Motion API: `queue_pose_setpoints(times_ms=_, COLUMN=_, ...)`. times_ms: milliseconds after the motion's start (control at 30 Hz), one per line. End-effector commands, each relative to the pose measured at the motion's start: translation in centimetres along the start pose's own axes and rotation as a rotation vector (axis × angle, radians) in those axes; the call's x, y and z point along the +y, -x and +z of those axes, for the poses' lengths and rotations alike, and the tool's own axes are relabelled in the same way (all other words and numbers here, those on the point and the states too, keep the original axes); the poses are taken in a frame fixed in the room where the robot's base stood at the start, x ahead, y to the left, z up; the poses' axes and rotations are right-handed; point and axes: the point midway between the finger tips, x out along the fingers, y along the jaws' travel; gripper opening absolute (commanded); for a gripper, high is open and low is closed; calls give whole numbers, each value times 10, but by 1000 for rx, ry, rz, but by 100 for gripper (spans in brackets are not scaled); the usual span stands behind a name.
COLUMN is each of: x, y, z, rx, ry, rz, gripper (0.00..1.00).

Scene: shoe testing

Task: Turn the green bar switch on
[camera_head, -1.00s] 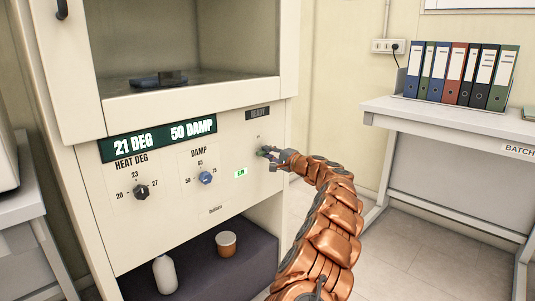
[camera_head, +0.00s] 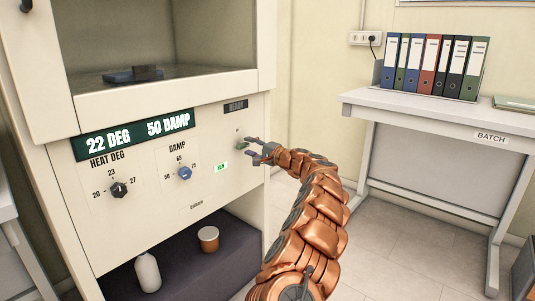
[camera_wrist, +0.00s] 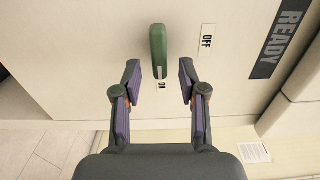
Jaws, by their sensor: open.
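The green bar switch (camera_wrist: 158,50) is on the cream cabinet panel. In the wrist view it stands lengthwise, its lower end close to the "ON" label (camera_wrist: 161,85); the "OFF" label (camera_wrist: 207,40) is off to its right. In the head view the switch (camera_head: 239,146) is small, below the dark "READY" plate (camera_head: 236,107). My gripper (camera_wrist: 158,68) is open and empty, its fingers on either side of the bar's lower end with gaps to it. It also shows in the head view (camera_head: 250,149) at the panel's right side.
A black heat knob (camera_head: 119,190), a blue damp knob (camera_head: 184,173) and a lit green label (camera_head: 221,167) are left of the switch. The display (camera_head: 135,136) reads 22 DEG, 50 DAMP. A desk with binders (camera_head: 430,63) stands right, with open floor between.

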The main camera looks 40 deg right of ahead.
Motion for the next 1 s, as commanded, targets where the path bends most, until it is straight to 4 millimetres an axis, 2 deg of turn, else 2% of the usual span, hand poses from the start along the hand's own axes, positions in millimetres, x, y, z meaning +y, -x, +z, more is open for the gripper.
queue_pose_setpoints(times_ms=800, x=-1, y=90, z=0, rx=0, ry=-2, rz=-2, gripper=42)
queue_pose_setpoints(times_ms=1000, x=-1, y=103, z=0, rx=1, ry=0, rz=-2, gripper=42)
